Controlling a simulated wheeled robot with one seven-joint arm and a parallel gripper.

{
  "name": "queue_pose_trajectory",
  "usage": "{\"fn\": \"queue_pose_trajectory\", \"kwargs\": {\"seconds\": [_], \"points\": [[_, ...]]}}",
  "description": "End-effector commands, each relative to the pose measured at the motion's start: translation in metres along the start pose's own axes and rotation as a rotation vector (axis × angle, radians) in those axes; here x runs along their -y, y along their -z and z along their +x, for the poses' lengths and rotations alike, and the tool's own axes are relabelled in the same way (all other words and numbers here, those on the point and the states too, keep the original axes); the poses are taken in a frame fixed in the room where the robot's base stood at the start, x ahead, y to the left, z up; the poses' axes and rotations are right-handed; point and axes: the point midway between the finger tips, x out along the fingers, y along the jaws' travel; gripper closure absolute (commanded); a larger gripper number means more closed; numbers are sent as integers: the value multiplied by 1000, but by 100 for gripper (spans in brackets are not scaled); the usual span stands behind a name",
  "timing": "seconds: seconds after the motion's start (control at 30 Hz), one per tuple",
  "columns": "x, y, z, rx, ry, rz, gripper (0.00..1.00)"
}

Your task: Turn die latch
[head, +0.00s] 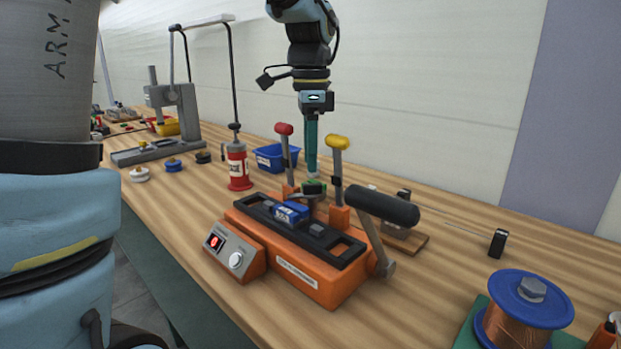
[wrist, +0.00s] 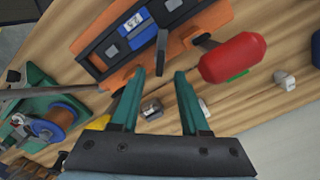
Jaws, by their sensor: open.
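An orange machine (head: 312,272) with a black top stands on the bench, and a blue block (head: 291,212) lies in its middle. A red-knobbed lever (head: 285,143) and a yellow-knobbed lever (head: 337,160) rise from its far side. A black-handled lever (head: 381,207) is at its right end. I cannot tell which part is the die latch. My gripper (head: 312,172) points down between the two knobbed levers. In the wrist view my gripper (wrist: 160,74) is open. A grey bar (wrist: 162,50) shows just beyond the fingertips, and the red knob (wrist: 233,58) is right of them.
A red bottle (head: 238,166) and a blue bin (head: 275,157) stand left of and behind the machine. A copper wire spool (head: 523,312) is at the front right. A control box (head: 234,251) adjoins the machine's front left.

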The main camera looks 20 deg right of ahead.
Motion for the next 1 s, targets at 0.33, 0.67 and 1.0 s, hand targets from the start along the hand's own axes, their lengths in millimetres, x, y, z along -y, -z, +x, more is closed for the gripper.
{"fn": "queue_pose_trajectory", "kwargs": {"seconds": [0.33,0.67,1.0], "points": [[0,0,46,1,0,1,55],[0,0,50,0,1,1,55],[0,0,50,0,1,1,90]]}}
